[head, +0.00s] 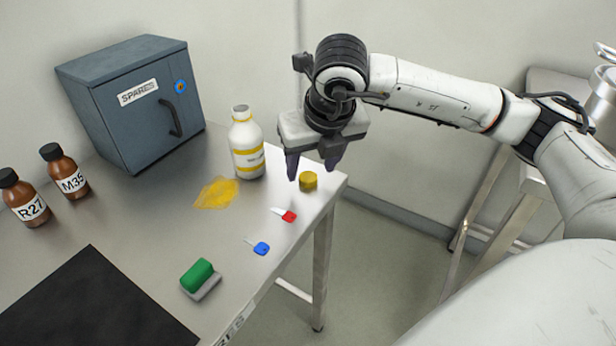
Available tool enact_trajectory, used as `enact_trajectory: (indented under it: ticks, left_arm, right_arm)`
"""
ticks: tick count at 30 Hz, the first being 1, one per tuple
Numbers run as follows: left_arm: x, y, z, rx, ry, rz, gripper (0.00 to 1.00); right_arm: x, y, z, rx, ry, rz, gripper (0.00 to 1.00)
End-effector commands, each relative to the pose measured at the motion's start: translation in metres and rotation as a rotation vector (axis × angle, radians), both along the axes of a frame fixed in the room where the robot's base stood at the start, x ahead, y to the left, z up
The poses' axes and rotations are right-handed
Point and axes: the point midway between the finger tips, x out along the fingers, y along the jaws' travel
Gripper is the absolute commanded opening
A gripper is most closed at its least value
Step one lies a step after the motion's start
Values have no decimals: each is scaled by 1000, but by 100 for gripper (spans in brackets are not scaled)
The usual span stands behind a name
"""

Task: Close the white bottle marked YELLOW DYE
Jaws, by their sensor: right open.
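The white bottle (246,146) with yellow bands stands upright on the steel table, right of the blue-grey cabinet. Its label is too small to read. Its neck looks open, with no cap on it. A yellow cap (308,181) lies on the table near the right edge, to the right of the bottle. My right gripper (312,172) is open, pointing down, with its fingertips close above and around the level of the yellow cap; I cannot tell if they touch it. My left gripper is not in view.
A yellow spill (217,193) lies left of the bottle. Brown bottles (30,205), a cabinet (135,100) and a black mat (92,305) are at left.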

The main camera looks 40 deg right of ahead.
Motion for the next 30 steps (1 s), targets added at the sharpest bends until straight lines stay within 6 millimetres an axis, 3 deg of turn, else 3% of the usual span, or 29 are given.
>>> enact_trajectory:
  ticks: [6,17,25,30]
  left_arm:
    - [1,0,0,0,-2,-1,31]
    - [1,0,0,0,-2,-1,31]
    - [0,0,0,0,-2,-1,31]
    - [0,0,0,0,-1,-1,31]
  right_arm:
    - [9,-3,-24,0,2,1,50]
    - [10,-3,-26,0,1,2,50]
    - [10,-3,-26,1,1,1,8]
    - [10,-3,-26,1,1,1,7]
